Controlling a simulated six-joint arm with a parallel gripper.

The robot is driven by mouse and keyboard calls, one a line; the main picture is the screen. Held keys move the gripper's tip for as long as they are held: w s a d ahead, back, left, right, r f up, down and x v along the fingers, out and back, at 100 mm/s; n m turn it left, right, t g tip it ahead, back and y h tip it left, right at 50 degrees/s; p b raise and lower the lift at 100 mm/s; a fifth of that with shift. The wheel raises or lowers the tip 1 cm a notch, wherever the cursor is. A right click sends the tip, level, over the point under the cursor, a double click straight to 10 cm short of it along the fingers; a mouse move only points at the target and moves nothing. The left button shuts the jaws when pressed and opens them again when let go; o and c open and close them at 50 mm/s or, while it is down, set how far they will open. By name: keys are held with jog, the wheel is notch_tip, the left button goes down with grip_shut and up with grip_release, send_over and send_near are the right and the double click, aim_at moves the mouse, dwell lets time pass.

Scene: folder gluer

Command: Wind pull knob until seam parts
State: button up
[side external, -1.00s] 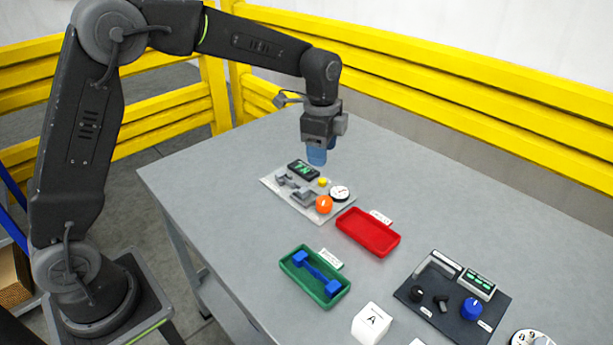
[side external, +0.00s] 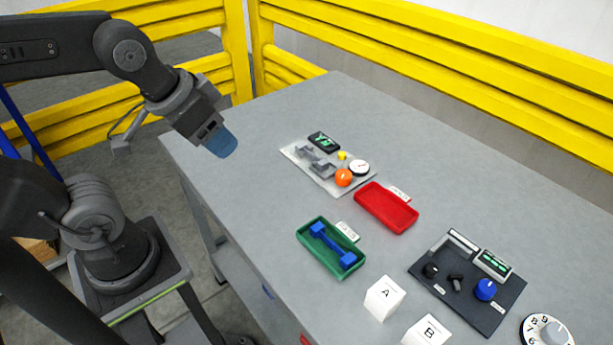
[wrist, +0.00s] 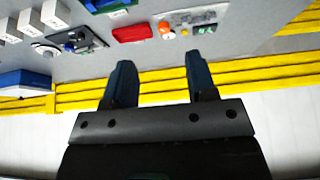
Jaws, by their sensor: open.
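A light grey plate (side external: 300,153) lies on the table with an orange knob (side external: 343,178), a grey clamp-like fixture (side external: 323,168), a small yellow button (side external: 342,155), a white round gauge (side external: 359,167) and a dark display with green characters (side external: 324,141). The orange knob also shows in the wrist view (wrist: 164,28). No label marks the pull knob, and I cannot make out a seam. My gripper (side external: 222,143) hangs in the air left of the plate, apart from everything. In the wrist view its two dark blue fingers (wrist: 160,65) are spread with nothing between them.
A red tray (side external: 412,214) is empty. A dark panel (side external: 455,308) carries a blue knob (side external: 485,289). White cubes (side external: 385,297) and a white dial (side external: 546,330) stand in front. Yellow rails (side external: 450,60) border the table.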

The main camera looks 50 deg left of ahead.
jog(key=w+r+n+g, duration=0.2)
jog(key=w+n, duration=0.1)
jog(key=w, duration=0.3)
jog(key=n+g+h, duration=0.4)
jog(key=n+g, duration=0.1)
jog(key=n, duration=0.7)
send_over(343, 173)
jog(key=w+a, duration=0.2)
jog(key=a, duration=0.3)
notch_tip(343, 173, down, 13)
jog(key=x, duration=1.3)
jog(key=shift+s+d+f, duration=0.1)
jog(key=shift+s+d, duration=0.05)
jog(key=shift+d, duration=0.15)
jog(key=shift+c, duration=0.4)
